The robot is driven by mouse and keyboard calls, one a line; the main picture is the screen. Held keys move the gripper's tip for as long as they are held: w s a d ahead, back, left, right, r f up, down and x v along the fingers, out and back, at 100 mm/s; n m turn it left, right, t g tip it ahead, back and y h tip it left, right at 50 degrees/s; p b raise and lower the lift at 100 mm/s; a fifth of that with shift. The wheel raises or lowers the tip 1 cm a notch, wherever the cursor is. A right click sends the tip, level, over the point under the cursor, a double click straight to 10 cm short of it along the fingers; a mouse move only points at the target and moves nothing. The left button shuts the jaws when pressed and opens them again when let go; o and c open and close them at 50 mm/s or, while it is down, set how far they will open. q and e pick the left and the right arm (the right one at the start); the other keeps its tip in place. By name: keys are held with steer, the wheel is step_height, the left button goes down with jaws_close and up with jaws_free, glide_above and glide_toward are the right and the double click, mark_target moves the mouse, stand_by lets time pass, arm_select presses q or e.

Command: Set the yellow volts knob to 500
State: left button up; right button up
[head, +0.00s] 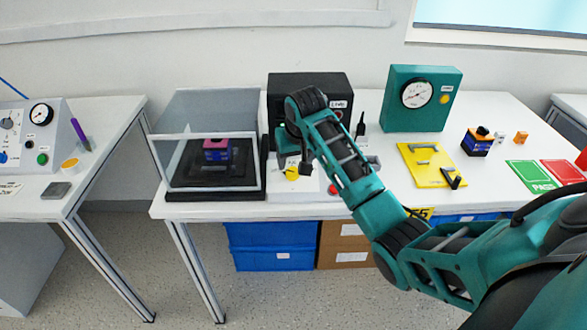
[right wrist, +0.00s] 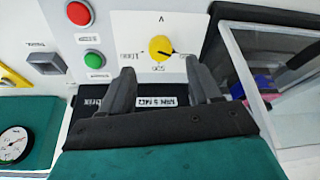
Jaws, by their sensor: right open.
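The yellow knob (head: 291,173) sits on a white panel (head: 313,186) on the middle table, partly hidden by my right gripper in the head view. In the right wrist view the yellow knob (right wrist: 160,46) shows a dark pointer aimed toward the right of the picture. A "V" is above it, a mark that seems to read 500 is below, and one like 1000 is at lower left. My right gripper (right wrist: 162,88) is open and empty, its fingers spread either side of the knob's line but apart from it. It hangs over the panel in the head view (head: 295,163).
A red button (right wrist: 79,13) and a green button (right wrist: 94,60) share the panel. A clear case (head: 210,140) stands left of it, close to my gripper. A black box (head: 310,88) and a teal gauge box (head: 421,98) stand behind; a yellow plate (head: 425,175) lies right.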

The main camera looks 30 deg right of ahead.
mark_target(293, 172)
steer(key=shift+x, duration=3.05)
steer(key=c, duration=1)
steer(key=m, duration=0.3)
steer(key=shift+a, duration=0.1)
steer(key=m, duration=0.4)
steer(key=shift+m+h, duration=0.3)
steer(key=shift+h, duration=0.1)
steer(key=m, duration=0.6)
steer(key=shift+h, duration=0.3)
steer(key=shift+m, duration=0.3)
